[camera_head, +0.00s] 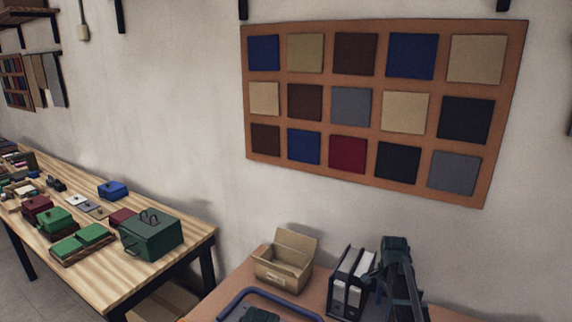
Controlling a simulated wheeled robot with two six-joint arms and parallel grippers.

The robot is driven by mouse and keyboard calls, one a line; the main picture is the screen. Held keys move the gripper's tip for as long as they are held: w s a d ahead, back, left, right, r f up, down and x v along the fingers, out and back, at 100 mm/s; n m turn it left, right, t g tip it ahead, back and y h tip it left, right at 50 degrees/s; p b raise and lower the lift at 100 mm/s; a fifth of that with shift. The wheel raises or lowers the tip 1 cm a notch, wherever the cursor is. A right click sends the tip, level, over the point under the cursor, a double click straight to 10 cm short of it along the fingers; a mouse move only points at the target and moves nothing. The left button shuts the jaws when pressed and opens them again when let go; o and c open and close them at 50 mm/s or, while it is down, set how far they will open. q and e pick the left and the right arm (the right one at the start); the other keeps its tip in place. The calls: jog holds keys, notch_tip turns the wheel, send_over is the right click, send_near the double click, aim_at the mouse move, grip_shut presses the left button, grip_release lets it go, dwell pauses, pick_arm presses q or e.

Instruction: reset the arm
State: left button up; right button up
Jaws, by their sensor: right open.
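My right arm rises at the bottom right, in front of the brown table (215,290). My right gripper (374,278) is small and dark against the binders beside it, and it is open. I see nothing held in it. It is clear of the wall. My left gripper is not in view.
Grey-black binders (347,282) and an open tan box (283,262) stand on the brown table, close left of my right arm. A blue curved bar (262,292) is at the bottom. A wooden table (90,270) at left holds a green case (152,236) and several small boxes. A swatch board (375,180) hangs above.

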jog(key=s+a+n+h, duration=0.1)
jog(key=s+a+n, duration=1.8)
jog(key=s+a, duration=0.4)
jog(key=a, duration=0.3)
jog(key=shift+a+f+n+b, duration=0.3)
jog(key=shift+n, duration=0.1)
